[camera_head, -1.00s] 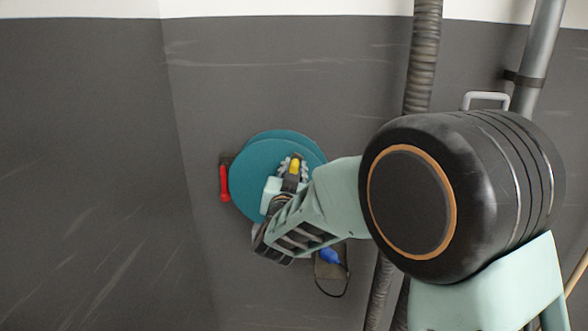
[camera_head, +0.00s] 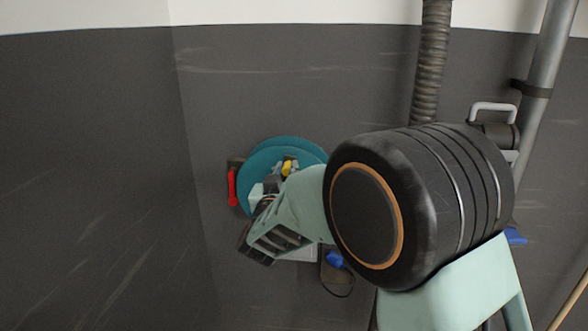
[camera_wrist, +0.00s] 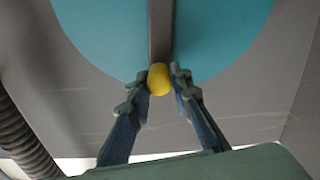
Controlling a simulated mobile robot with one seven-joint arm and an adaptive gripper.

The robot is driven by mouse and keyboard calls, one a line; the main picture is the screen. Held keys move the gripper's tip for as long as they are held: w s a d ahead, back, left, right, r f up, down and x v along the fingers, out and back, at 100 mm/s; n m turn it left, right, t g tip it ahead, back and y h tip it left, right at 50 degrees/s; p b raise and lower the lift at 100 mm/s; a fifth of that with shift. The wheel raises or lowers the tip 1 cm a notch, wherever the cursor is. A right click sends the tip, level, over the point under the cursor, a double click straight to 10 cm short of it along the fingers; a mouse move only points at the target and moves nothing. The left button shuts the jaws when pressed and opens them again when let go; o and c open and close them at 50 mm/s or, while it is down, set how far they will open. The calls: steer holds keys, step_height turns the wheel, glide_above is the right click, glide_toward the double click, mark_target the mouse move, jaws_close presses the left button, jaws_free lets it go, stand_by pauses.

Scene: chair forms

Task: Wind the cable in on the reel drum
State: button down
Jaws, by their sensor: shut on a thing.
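The teal reel drum (camera_head: 262,158) is on the dark grey wall, partly hidden by my arm. It fills the top of the wrist view (camera_wrist: 225,40). A dark crank arm (camera_wrist: 160,35) runs across its face to a round yellow knob (camera_wrist: 159,79). In the wrist view my gripper (camera_wrist: 160,82) has its two fingers closed on the knob's sides. In the head view the yellow knob (camera_head: 288,167) shows in front of the drum at my gripper (camera_head: 284,172). Cable on the drum cannot be made out.
A red lever (camera_head: 232,187) is on the wall left of the drum. A ribbed hose (camera_head: 430,65) and a grey pipe (camera_head: 545,60) run down the wall at right, with a grey handle (camera_head: 493,106) between them. The wall at left is bare.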

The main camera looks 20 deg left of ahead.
steer(key=shift+s+a+r, duration=0.1)
steer(key=shift+s+a, duration=0.1)
steer(key=shift+a, duration=0.25)
steer(key=c, duration=1.7)
jaws_free()
steer(key=shift+a, duration=0.1)
steer(key=shift+c, duration=0.2)
steer(key=v, duration=1.2)
steer(key=shift+d, duration=0.2)
steer(key=shift+w, duration=0.15)
